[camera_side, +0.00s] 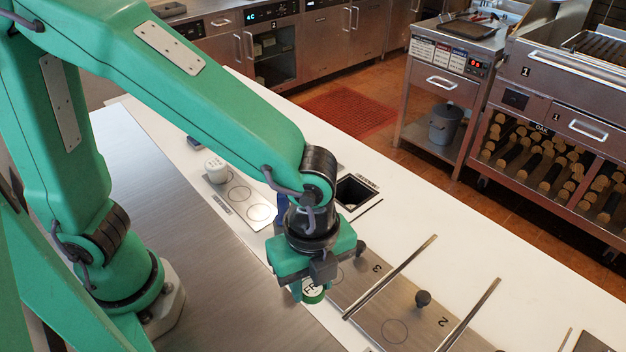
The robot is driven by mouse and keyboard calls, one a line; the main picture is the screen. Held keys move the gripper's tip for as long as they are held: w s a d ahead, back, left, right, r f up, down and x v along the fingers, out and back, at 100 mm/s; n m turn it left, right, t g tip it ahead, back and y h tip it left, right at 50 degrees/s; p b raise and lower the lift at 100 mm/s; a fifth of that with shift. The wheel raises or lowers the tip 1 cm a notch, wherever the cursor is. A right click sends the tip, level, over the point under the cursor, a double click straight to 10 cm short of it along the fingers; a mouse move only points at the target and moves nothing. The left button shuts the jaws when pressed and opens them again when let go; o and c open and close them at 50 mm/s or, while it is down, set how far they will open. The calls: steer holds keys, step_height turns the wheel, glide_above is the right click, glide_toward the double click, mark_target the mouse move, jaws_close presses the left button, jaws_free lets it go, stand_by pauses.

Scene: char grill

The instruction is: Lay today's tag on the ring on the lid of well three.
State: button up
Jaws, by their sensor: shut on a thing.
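My gripper (312,289) points down near the front edge of the white counter. It is shut on a round green tag with a white face and dark letters, seemingly "FR" (312,290). The tag is beside the near-left end of the steel lid of well three (362,280), marked "3". Whether it touches anything below cannot be told. An arc of the ring on this lid (339,275) shows just right of my gripper; the rest is hidden. A dark knob (361,247) shows at the lid's far side.
Lid two (408,312) has a black knob and a clear ring. Raised metal bars (390,277) flank the lids. A steel plate with circles (238,194) holds a white round item (215,170) behind my gripper. A black square bin (355,192) is sunk in the counter (450,225).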

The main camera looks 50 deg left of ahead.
steer(key=w+a+f, duration=0.1)
steer(key=w+f, duration=0.1)
steer(key=w, duration=0.1)
steer(key=w+a+f, duration=0.2)
steer(key=w, duration=0.1)
steer(key=w+a+f, duration=0.2)
steer(key=w+f, duration=0.1)
steer(key=w, duration=0.1)
steer(key=shift+a, duration=0.2)
steer(key=shift+f, duration=1.95)
steer(key=shift+f, duration=0.1)
steer(key=o, duration=1)
step_height(320, 180, up, 12)
steer(key=shift+r, duration=0.15)
